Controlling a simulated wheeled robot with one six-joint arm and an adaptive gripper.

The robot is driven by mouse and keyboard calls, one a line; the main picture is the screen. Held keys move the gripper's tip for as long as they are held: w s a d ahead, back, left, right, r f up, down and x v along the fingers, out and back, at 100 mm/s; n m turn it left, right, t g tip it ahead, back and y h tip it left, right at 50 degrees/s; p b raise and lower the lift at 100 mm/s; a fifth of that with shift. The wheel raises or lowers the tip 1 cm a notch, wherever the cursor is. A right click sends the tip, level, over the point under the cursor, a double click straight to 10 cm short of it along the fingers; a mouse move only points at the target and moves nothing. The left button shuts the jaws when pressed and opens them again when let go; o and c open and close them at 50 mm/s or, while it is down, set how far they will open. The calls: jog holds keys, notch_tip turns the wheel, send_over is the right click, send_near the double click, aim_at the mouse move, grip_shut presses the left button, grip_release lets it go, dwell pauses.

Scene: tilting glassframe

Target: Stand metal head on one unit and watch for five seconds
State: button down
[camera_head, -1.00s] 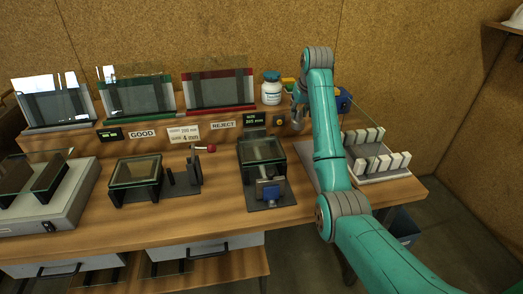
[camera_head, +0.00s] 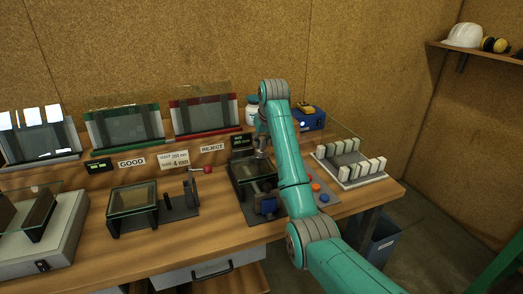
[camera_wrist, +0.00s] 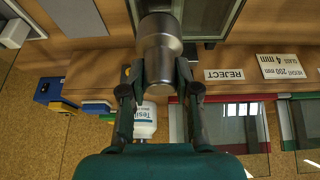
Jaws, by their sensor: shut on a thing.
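My gripper (camera_wrist: 160,80) is shut on the metal head (camera_wrist: 158,45), a grey stepped cylinder seen in the wrist view. In the head view, the head is small and partly hidden by my arm, above or beside a black glass-topped fixture (camera_head: 237,187) with a blue part at its front. I cannot tell whether the head touches the glass. Another dark glass-topped frame (camera_head: 133,198) stands left of it. Glass panes lean in a green-edged rack (camera_head: 125,122) and a red-edged rack (camera_head: 205,112) at the back.
A white-lidded bottle (camera_head: 250,108) and a blue box (camera_head: 311,121) stand at the back. A tray with white blocks (camera_head: 346,172) is at the right. A red-knobbed lever (camera_head: 207,169) stands left of the fixture. GOOD (camera_head: 131,162) and REJECT (camera_head: 212,147) signs mark the ledge.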

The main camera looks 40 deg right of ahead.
aim_at(262, 149)
jog(key=shift+d+f, duration=0.1)
jog(key=shift+f, duration=1.6)
jog(key=shift+f, duration=0.15)
jog(key=c, duration=0.8)
grip_release()
jog(key=shift+c, duration=0.2)
